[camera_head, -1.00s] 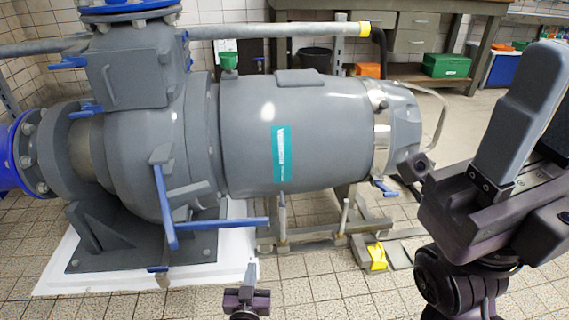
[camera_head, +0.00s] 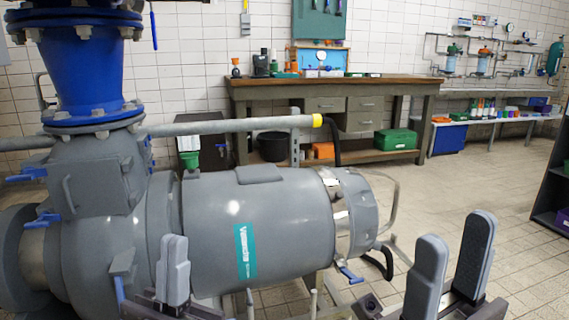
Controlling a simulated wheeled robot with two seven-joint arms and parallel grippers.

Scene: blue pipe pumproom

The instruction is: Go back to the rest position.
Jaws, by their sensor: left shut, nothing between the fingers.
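My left gripper (camera_head: 174,242) is upright at the lower left, in front of the grey pump (camera_head: 270,220). Its fingers are together with nothing between them. My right gripper (camera_head: 457,230) is upright at the lower right, to the right of the pump's end. Its two grey finger pads stand apart, with floor visible between them and nothing held. The lower parts of both grippers are cut off by the bottom edge of the view.
The pump with its blue flanged pipe (camera_head: 88,75) fills the left and middle. Behind it stands a workbench (camera_head: 340,90), with a green box (camera_head: 395,143) below. A dark shelf (camera_head: 553,195) is at the right edge. Tiled floor (camera_head: 460,175) lies clear between.

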